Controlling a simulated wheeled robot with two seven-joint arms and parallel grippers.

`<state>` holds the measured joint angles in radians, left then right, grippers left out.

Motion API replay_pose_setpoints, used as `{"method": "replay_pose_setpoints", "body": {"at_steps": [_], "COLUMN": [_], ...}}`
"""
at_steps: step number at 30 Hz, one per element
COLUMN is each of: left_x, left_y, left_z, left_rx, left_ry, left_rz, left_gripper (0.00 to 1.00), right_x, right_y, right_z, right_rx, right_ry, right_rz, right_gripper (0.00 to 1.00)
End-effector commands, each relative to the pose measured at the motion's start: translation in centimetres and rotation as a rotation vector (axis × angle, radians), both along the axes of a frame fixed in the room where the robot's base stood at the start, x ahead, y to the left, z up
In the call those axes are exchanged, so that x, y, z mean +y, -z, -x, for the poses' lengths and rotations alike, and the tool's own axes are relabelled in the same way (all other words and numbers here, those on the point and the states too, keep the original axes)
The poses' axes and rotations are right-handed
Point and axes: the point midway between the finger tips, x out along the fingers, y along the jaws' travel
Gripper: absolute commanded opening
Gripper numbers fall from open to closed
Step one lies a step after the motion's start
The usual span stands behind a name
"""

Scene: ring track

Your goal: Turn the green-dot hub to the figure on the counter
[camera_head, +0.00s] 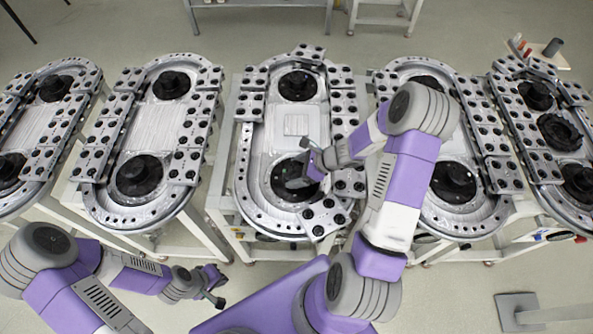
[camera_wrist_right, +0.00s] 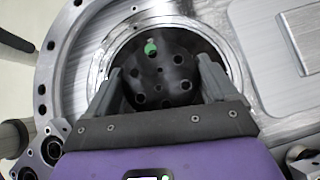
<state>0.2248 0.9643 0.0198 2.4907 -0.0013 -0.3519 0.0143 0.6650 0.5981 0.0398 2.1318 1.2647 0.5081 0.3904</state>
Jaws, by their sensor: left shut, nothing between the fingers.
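The hub with the green dot is a dark round disc with several holes (camera_wrist_right: 172,72). In the right wrist view its green dot (camera_wrist_right: 151,48) is at the disc's upper left. In the head view the hub (camera_head: 284,186) is at the near end of the middle track, partly covered by my right gripper (camera_head: 309,170). My right gripper (camera_wrist_right: 160,66) is open, its fingers apart on either side of the disc; contact is unclear. My left gripper (camera_head: 217,298) is shut and empty, low in front of the tables. A small dark panel (camera_wrist_right: 148,178) is cut off and unreadable.
The middle track (camera_head: 249,165) carries grey perforated blocks (camera_head: 323,217) along its right side and near end. Similar tracks stand left (camera_head: 130,205) and right (camera_head: 470,222). Floor gaps separate the tables. A far hub (camera_head: 298,85) sits on the middle track.

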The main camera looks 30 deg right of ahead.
Motion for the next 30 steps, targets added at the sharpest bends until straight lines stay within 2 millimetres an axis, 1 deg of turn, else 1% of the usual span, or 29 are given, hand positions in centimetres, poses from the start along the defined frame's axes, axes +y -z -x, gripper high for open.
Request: {"method": "replay_pose_setpoints", "body": {"at_steps": [1, 3, 8, 14, 20, 24, 30], "left_x": [0.0, 0.0, 0.0, 0.0, 0.0, 0.0, 0.0], "left_y": [0.0, 0.0, -0.1, -1.1, -2.6, -3.4, -3.4], "left_z": [0.0, 0.0, 0.0, 0.0, 0.0, 0.0, 0.0], "left_rx": [0.0, 0.0, 0.0, 0.0, 0.0, 0.0, 0.0], "left_ry": [0.0, 0.0, 0.0, 0.0, 0.0, 0.0, 0.0], "left_rz": [0.0, 0.0, 0.0, 0.0, 0.0, 0.0, 0.0], "left_gripper": [0.0, 0.0, 0.0, 0.0, 0.0, 0.0, 0.0], "right_x": [0.0, 0.0, 0.0, 0.0, 0.0, -0.1, -0.1], "right_y": [0.0, 0.0, -0.1, -0.2, -0.3, -0.3, 0.0], "right_z": [0.0, 0.0, 0.0, -0.1, -0.2, -0.3, -0.4], "right_rx": [0.0, 0.0, -0.001, -0.001, 0.0, -0.001, -0.002], "right_ry": [0.0, 0.0, -0.008, -0.066, -0.197, -0.322, -0.513], "right_rz": [0.0, 0.0, 0.0, 0.0, 0.002, 0.002, 0.003], "right_gripper": [0.65, 0.56, 0.55, 0.55, 0.55, 0.55, 0.55]}}
